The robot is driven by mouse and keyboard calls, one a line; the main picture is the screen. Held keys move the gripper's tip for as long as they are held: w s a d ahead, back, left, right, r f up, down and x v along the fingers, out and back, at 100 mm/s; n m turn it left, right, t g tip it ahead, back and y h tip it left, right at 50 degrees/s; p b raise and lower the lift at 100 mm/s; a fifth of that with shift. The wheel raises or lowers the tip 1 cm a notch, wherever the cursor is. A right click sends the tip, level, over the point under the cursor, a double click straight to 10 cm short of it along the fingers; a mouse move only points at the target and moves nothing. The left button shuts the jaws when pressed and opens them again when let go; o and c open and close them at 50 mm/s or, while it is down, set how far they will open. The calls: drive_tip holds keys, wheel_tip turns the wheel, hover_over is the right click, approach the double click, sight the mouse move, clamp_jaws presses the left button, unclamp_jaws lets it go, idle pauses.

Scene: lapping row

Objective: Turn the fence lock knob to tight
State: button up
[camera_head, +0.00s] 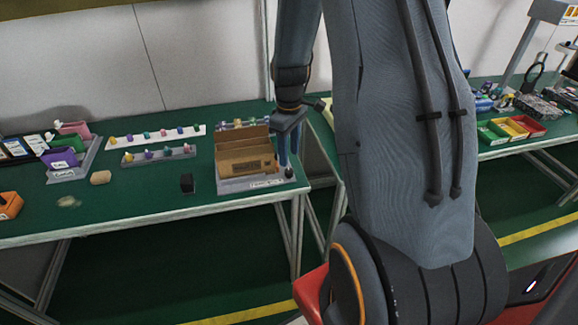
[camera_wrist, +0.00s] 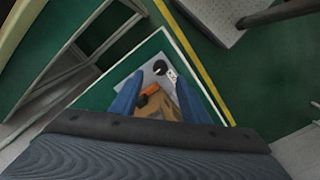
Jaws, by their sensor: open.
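My gripper (camera_head: 289,158) points down at the right end of a brown fence-like fixture (camera_head: 245,160) on a grey base (camera_head: 238,187). Its two blue fingers are open with nothing between them. A small dark round knob (camera_head: 290,173) sits on the base's right corner, just below the fingertips. In the wrist view the black knob (camera_wrist: 159,67) lies beyond the fingertips of my gripper (camera_wrist: 158,92), near the middle of the gap, beside a white label (camera_wrist: 171,75). Contact is not visible. The label's print and the knob's setting are too small to read.
The fixture stands near the right end of the green table (camera_head: 130,215). A black cylinder (camera_head: 187,183) and a tan cylinder (camera_head: 100,178) stand to its left. Racks of small coloured pieces (camera_head: 158,154) lie behind. Another table with coloured bins (camera_head: 515,128) is at right.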

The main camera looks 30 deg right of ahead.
sight(289, 171)
drive_tip(key=shift+f+p, duration=0.65)
drive_tip(key=shift+f, duration=2.6)
drive_tip(key=c, duration=1.1)
drive_tip(key=shift+o, duration=0.2)
